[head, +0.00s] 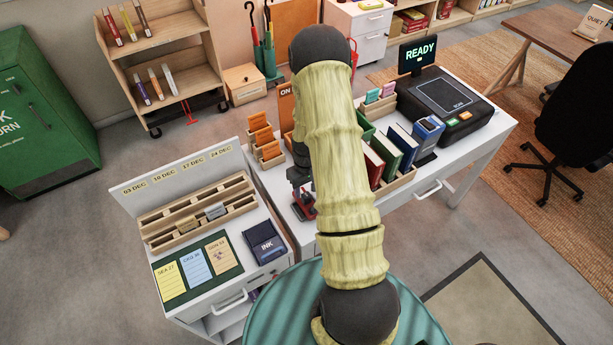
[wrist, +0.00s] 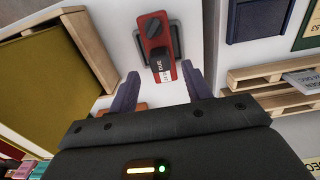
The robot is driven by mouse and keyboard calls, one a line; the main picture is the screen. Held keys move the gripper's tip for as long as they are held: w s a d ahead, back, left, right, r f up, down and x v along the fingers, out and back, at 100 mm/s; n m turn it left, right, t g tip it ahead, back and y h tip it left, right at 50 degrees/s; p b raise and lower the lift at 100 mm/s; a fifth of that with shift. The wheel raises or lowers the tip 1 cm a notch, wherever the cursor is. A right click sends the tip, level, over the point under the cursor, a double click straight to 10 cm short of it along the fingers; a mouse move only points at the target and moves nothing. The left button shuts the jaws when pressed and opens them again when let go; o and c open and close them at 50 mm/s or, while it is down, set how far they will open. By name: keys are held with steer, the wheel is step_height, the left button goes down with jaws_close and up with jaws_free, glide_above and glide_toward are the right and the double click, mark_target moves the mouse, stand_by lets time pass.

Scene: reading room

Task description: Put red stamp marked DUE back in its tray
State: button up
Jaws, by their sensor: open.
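The red stamp (wrist: 157,32) has a dark knob and a pale label reading DUE. In the wrist view it lies over a small dark grey tray or plate (wrist: 177,38), with its label end projecting past the near edge. I cannot tell whether it is seated in it. My gripper (wrist: 160,71) is open, its two purple-grey fingers either side of the label end and apart from it. In the head view my gripper (head: 299,177) is partly hidden by my arm, just above the red stamp (head: 304,205) on the white desk.
A slotted wooden rack (head: 157,240) with grey blocks and an ink pad (head: 264,243) are on the left cabinet. Wooden card holders (head: 262,136) stand behind my gripper. A book crate (head: 402,182) is to its right; its wooden edge is close in the wrist view.

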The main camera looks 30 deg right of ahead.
step_height(320, 180, up, 7)
steer(key=b, duration=0.1)
steer(key=shift+f, duration=0.2)
stand_by(0.5)
steer(key=s+a+r+t, duration=0.1)
steer(key=s+a+r, duration=0.5)
steer(key=r, duration=0.3)
steer(key=s+a+r+t, duration=0.1)
steer(key=s+a+r, duration=0.5)
steer(key=r, duration=0.3)
steer(key=shift+s+a+t, duration=0.15)
steer(key=shift+a+t, duration=0.15)
steer(key=shift+a, duration=0.45)
